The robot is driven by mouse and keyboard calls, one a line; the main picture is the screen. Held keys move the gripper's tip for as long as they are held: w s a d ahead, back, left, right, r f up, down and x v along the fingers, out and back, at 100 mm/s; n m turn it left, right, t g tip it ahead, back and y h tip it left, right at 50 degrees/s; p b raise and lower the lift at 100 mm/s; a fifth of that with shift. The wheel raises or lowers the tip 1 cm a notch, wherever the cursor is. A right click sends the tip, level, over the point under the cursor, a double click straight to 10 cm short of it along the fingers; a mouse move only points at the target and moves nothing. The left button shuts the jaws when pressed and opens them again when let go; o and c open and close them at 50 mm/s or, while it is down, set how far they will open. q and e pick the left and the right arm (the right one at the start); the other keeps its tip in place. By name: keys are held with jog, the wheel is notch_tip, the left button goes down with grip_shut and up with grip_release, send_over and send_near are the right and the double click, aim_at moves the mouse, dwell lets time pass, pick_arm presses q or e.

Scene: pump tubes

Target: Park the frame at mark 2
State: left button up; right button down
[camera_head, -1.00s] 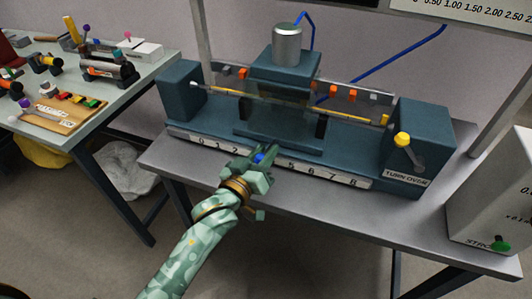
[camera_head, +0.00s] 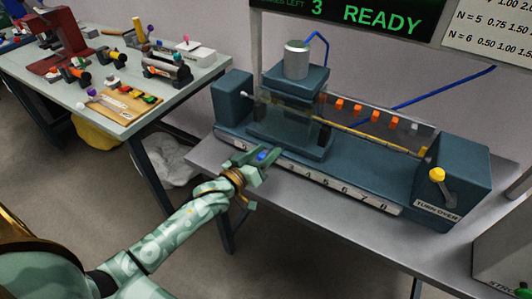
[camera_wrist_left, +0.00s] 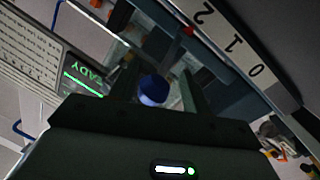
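The frame is a dark teal carriage (camera_head: 290,125) with a grey cylinder (camera_head: 297,60) on top, riding on a long teal bench. A white number strip (camera_head: 345,193) runs along the bench front, with marks up to 8. My left gripper (camera_head: 256,155) is at the carriage's front, around a blue knob (camera_head: 263,156). In the left wrist view the blue knob (camera_wrist_left: 153,90) sits between the spread fingers, close to the left one, with a gap on the right. Marks 2, 1 and 0 (camera_wrist_left: 230,42) show there. In the head view the gripper hides the low marks. My right gripper is out of view.
A yellow-knobbed crank (camera_head: 438,175) stands at the bench's right end by a TURN OVER label. A second table (camera_head: 120,118) with tools is at the left. A screen (camera_head: 350,15) reads READY. The grey tabletop (camera_head: 300,195) before the bench is clear.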

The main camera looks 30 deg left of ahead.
pick_arm(q)
jog(key=shift+d, duration=0.1)
jog(key=shift+s, duration=0.25)
jog(key=s+a+p, duration=0.3)
jog(key=s, duration=1.2)
jog(key=shift+s, duration=0.3)
jog(key=shift+a, duration=0.1)
